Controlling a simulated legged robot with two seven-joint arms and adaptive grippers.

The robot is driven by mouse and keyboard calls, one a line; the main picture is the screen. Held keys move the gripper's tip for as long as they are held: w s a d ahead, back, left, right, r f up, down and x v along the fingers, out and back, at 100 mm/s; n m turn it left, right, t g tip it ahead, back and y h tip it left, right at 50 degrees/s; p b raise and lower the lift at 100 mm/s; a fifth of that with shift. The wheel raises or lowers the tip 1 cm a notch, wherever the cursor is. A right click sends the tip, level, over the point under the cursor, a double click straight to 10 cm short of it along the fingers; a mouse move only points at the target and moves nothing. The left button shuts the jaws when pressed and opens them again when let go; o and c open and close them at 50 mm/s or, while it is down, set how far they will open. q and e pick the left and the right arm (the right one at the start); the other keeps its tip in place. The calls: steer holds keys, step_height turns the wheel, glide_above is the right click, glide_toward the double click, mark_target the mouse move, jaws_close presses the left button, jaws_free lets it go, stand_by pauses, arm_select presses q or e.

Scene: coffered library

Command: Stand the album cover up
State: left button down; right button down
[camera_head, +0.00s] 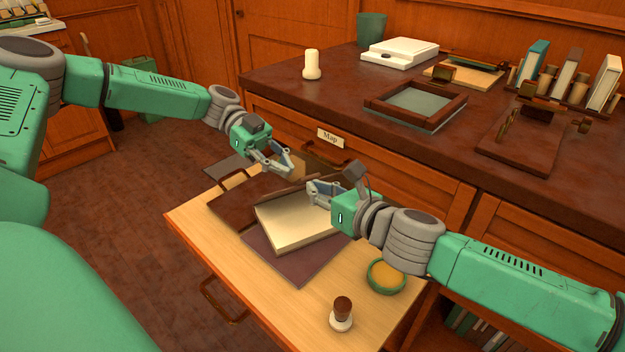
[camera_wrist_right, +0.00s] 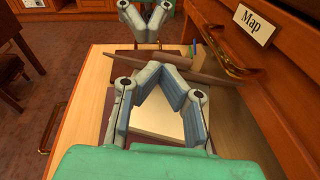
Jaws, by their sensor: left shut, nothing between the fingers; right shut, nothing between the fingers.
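The album lies on the pulled-out wooden drawer top. Its cream page block (camera_head: 293,222) rests on a dark maroon board (camera_head: 290,262). A dark brown panel (camera_head: 237,207), perhaps the album cover, lies left of and behind the pages; I cannot tell its exact tilt. The pages also show in the right wrist view (camera_wrist_right: 158,122), partly hidden by my right gripper. My right gripper (camera_head: 312,188) is shut and empty above the far edge of the pages. My left gripper (camera_head: 287,168) is shut and empty just beyond, above the brown panel.
A green round dish (camera_head: 386,275) and a dark-handled stamp (camera_head: 341,315) stand right of the album. The cabinet front with its "Map" label (camera_head: 330,139) rises behind. The counter holds a wooden frame (camera_head: 415,104), a white box (camera_head: 399,52) and upright books (camera_head: 565,75).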

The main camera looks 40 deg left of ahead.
arm_select(q)
steer(key=shift+d, duration=0.15)
arm_select(e)
steer(key=shift+w+a+r, duration=0.25)
steer(key=shift+a+r, duration=0.25)
steer(key=shift+a, duration=0.15)
steer(key=shift+w+a+r, duration=0.2)
steer(key=shift+a+r, duration=0.35)
steer(key=shift+a, duration=0.2)
